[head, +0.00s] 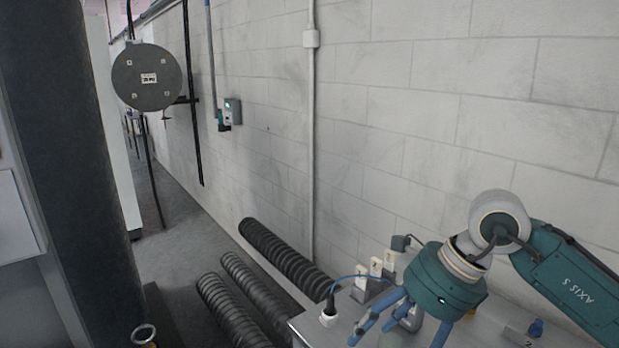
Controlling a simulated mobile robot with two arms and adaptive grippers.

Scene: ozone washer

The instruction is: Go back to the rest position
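My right gripper (400,335), with blue fingers on a teal wrist, reaches down over the light worktop at the lower right. Its fingers are spread apart. A grey rounded object (413,319) shows between and behind the fingers; I cannot tell whether they touch it. My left gripper is not in view.
On the worktop (482,333) stand white-fronted blocks (362,277), a white round piece with a blue cable (328,318), and a small blue item (536,328). Black ribbed hoses (285,257) lie left of it. A dark column (75,170) stands left; the aisle floor (185,235) is clear.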

